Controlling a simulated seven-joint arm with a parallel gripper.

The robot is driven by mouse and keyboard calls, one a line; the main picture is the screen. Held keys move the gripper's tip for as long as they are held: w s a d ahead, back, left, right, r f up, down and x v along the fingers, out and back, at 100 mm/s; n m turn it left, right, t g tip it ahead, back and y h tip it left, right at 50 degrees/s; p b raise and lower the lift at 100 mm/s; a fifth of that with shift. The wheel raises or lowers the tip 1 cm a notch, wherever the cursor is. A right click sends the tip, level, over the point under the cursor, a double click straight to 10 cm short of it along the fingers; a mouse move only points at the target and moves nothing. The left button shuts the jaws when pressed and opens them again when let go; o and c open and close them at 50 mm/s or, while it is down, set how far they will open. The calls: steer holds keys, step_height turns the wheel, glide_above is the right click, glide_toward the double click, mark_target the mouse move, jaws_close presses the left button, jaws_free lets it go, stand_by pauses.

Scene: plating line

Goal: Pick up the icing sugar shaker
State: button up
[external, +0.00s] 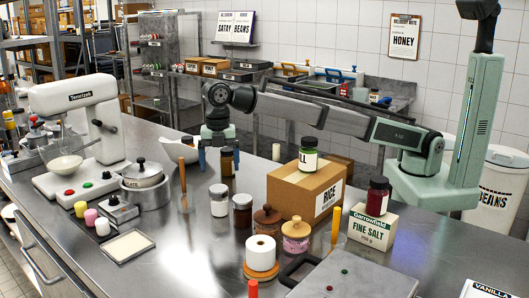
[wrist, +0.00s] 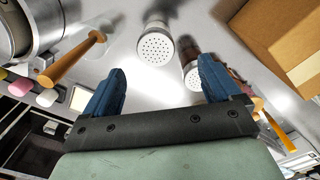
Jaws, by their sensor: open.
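The icing sugar shaker looks to be the clear jar with white contents and a pierced metal lid (external: 219,204), upright on the steel counter. In the wrist view its round pierced lid (wrist: 155,48) lies ahead, between the lines of the two fingers. A similar shaker with brown contents (external: 242,213) stands close on its right; its lid (wrist: 193,76) shows near the right finger in the wrist view. My gripper (external: 219,163) is open and empty, pointing down with blue fingers. It is above the counter, higher than the white shaker. No label is readable on either shaker.
A wooden-handled tool (external: 183,188) stands left of the shakers. A cardboard rice box (external: 285,190) with a jar on top stands right. Lidded pots (external: 296,237) and a white roll (external: 261,254) are nearer the camera. Bare counter lies in front of the shakers.

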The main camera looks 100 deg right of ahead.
mark_target(221, 188)
step_height(221, 188, down, 8)
steer(key=shift+f, duration=0.1)
steer(key=shift+w+f, duration=0.2)
steer(key=shift+f, duration=1.15)
steer(key=shift+w+f, duration=0.15)
steer(key=shift+f, duration=1.2)
steer(key=c, duration=1.2)
